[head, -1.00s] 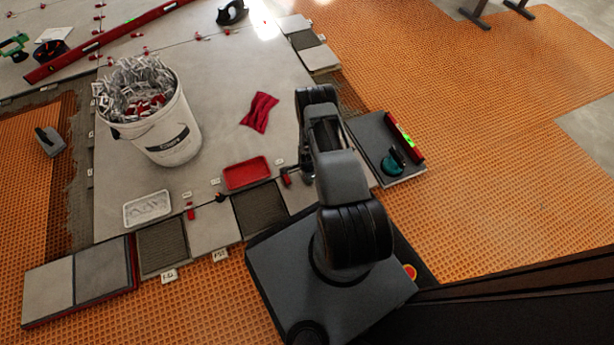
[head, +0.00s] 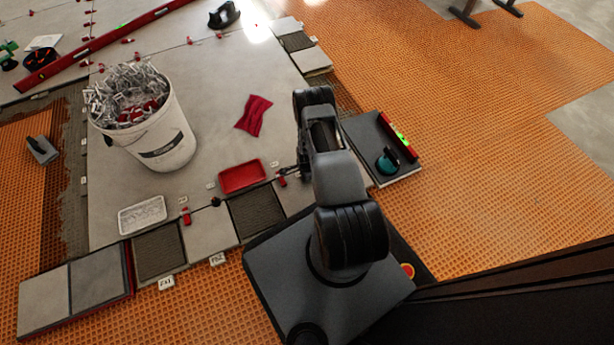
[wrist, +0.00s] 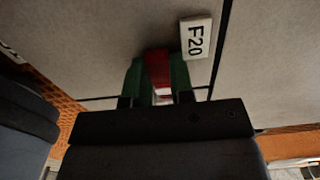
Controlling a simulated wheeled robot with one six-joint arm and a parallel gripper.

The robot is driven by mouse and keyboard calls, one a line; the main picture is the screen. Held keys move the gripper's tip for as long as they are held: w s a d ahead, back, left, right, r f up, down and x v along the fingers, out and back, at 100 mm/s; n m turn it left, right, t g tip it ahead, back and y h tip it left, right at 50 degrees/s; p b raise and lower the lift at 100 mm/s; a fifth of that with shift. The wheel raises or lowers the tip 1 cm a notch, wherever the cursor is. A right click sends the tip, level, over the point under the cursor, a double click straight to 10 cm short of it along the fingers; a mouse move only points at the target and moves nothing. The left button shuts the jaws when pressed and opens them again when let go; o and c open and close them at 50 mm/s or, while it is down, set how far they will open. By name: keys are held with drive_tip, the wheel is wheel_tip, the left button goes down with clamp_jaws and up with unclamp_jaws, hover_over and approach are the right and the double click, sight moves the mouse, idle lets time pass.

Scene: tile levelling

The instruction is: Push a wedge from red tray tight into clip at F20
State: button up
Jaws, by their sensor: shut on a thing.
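In the wrist view my gripper (wrist: 157,88) has its green fingers shut on a red wedge (wrist: 157,66), beside the white F20 label (wrist: 196,38). A small pale piece, perhaps the clip (wrist: 162,97), shows between the fingers at the tile joint. The fingers hide most of it, so I cannot tell how far the wedge sits in it. In the head view a red wedge shows at the tile edge (head: 282,181), left of my arm; the fingers are largely hidden there. The red tray (head: 245,187) lies on the tiles to the left; its contents are too small to tell.
A white bucket (head: 172,150) full of clips stands on the tiles. A white tray (head: 142,229) and another red wedge in a clip (head: 186,216) are at the front left. A red cloth (head: 254,116) lies beyond the red tray.

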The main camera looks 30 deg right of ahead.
drive_tip(key=shift+s+d, duration=0.1)
drive_tip(key=shift+d, duration=0.95)
idle(0.9)
drive_tip(key=o, duration=0.9)
drive_tip(key=shift+r, duration=0.1)
wheel_tip(320, 180, up, 14)
drive_tip(key=p, duration=0.6)
drive_tip(key=shift+p, duration=0.3)
